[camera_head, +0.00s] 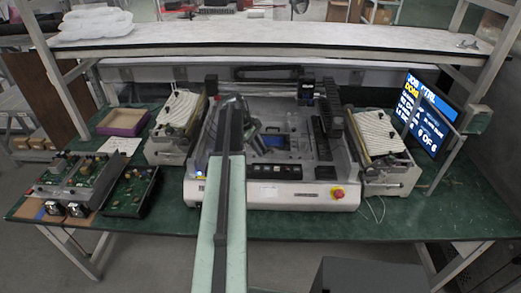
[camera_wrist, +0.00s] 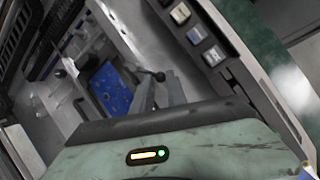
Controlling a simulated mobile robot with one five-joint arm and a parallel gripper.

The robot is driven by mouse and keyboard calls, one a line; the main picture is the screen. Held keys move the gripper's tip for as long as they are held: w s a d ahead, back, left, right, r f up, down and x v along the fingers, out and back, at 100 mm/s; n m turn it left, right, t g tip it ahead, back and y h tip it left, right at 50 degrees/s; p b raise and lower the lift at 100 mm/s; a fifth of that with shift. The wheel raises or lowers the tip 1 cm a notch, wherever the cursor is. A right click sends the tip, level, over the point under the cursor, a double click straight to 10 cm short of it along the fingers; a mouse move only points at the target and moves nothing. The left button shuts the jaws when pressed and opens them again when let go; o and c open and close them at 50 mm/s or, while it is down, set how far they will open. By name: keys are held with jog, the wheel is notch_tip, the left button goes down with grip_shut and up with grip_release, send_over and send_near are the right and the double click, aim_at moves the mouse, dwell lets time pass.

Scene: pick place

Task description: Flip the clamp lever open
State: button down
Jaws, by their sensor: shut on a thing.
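The test machine (camera_head: 275,197) stands in the middle of the green bench, with a blue board (camera_head: 273,140) in its bed. The blue board also shows in the wrist view (camera_wrist: 111,89). In the wrist view, a small dark knob, which looks like the end of the clamp lever (camera_wrist: 160,76), sits beside the board. My gripper (camera_wrist: 158,88) is at this knob, its grey fingers on either side, shut on it. In the head view, my arm covers the lever and much of the machine's left part. The lever's exact tilt cannot be told.
A row of buttons (camera_wrist: 195,34) lies along the machine's front, with a red stop button (camera_head: 337,192) at its right corner. Feeder-like units (camera_head: 172,125) (camera_head: 380,135) flank it. A screen (camera_head: 428,112) reads "DONE" and "6 OF 6". A shelf (camera_head: 270,38) spans above.

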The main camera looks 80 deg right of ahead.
jog(key=m, duration=0.1)
jog(key=d+m+y, duration=0.1)
jog(key=m, duration=0.1)
jog(key=shift+w+d+f+y, duration=0.1)
jog(key=shift+w+d+y, duration=0.2)
jog(key=shift+w, duration=0.1)
jog(key=shift+d+m+y, duration=0.3)
jog(key=shift+m, duration=0.5)
jog(key=shift+d+m+y, duration=0.3)
jog(key=shift+m, duration=0.5)
jog(key=shift+t, duration=0.3)
jog(key=c, duration=1.4)
grip_release()
jog(key=shift+o, duration=0.2)
jog(key=shift+d+f, duration=0.1)
